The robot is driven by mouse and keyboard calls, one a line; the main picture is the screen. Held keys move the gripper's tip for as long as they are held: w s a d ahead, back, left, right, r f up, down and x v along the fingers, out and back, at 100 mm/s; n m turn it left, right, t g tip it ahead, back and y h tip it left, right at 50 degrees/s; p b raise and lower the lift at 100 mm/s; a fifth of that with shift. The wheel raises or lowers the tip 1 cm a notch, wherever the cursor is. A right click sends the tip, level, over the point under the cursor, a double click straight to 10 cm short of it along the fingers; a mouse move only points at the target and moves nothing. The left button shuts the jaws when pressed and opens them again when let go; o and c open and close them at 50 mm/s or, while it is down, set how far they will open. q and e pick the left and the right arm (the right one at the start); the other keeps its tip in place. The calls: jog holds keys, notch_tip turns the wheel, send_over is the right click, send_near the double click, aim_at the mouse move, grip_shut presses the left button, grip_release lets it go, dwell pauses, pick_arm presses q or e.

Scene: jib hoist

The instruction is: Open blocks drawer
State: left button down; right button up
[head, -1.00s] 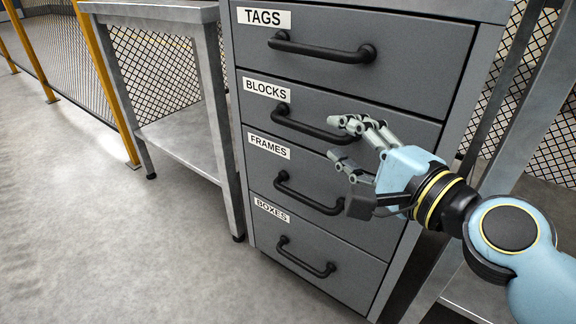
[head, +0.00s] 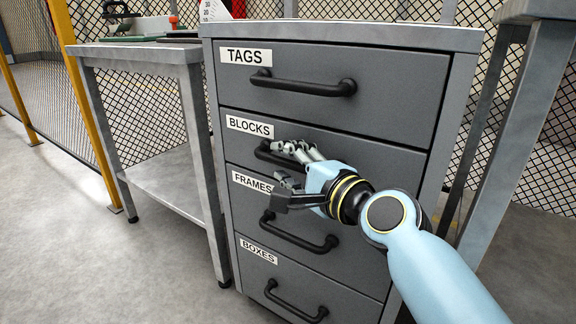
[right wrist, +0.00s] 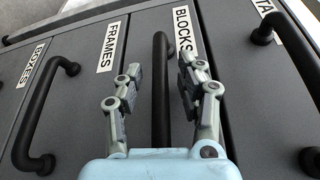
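The grey cabinet (head: 455,100) holds a stack of labelled drawers. The blocks drawer (head: 390,165), second from the top, looks flush with the cabinet front. Its black bar handle (head: 262,153) is partly hidden behind my right gripper (head: 282,166). In the right wrist view the blocks handle (right wrist: 160,110) runs between the two fingers of my right gripper (right wrist: 159,72), with a gap on each side. The gripper is open; no clear contact with the handle shows. My left gripper is not in view.
The tags drawer (head: 400,95) is above, with the frames drawer (head: 240,205) and boxes drawer (head: 260,280) below; all look shut. A metal table (head: 140,50) stands left and another frame (head: 520,110) right. The floor at left is clear.

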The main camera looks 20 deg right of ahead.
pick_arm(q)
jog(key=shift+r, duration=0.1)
pick_arm(e)
jog(key=c, duration=0.7)
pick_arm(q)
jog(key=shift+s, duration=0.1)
pick_arm(e)
grip_shut()
